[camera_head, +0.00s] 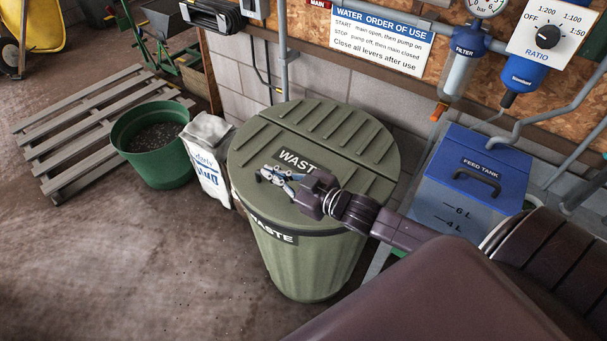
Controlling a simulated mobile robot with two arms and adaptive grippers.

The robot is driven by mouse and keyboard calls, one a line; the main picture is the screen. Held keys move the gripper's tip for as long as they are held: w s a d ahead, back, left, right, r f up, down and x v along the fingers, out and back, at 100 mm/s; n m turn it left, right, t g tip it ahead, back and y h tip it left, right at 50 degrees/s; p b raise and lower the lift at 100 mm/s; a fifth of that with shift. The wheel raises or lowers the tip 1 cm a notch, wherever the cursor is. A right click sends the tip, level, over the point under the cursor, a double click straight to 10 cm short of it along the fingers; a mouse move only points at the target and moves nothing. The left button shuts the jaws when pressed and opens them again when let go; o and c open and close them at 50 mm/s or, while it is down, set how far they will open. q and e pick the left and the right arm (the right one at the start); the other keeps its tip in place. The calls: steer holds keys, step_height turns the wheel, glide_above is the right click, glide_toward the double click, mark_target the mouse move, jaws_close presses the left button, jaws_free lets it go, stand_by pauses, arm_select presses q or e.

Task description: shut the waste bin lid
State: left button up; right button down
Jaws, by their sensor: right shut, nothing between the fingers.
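The green waste bin (305,262) stands in the middle of the view. Its round ribbed lid (345,120) lies flat across the top and appears closed, with a seam running across it and the word WASTE on it. My right gripper (268,174) is over the front left part of the lid, at or just above its surface. Its fingers are shut with nothing between them. My right arm comes in from the lower right and hides part of the lid's right front and the bin's side. I cannot tell whether the fingers touch the lid. My left gripper is not in view.
A white bag (207,165) and a green tub of soil (155,140) stand left of the bin, near a wooden pallet (75,130). A blue feed tank (475,185) is close on the right. The wall with pipes and a filter (462,70) is behind. Floor at front left is clear.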

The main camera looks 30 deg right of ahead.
arm_select(q)
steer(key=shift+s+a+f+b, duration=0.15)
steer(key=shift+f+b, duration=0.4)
steer(key=shift+b, duration=0.55)
arm_select(e)
steer(key=r+v, duration=0.1)
steer(key=v, duration=0.9)
steer(key=shift+r, duration=0.15)
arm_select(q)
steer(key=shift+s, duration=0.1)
arm_select(e)
steer(key=shift+s, duration=0.1)
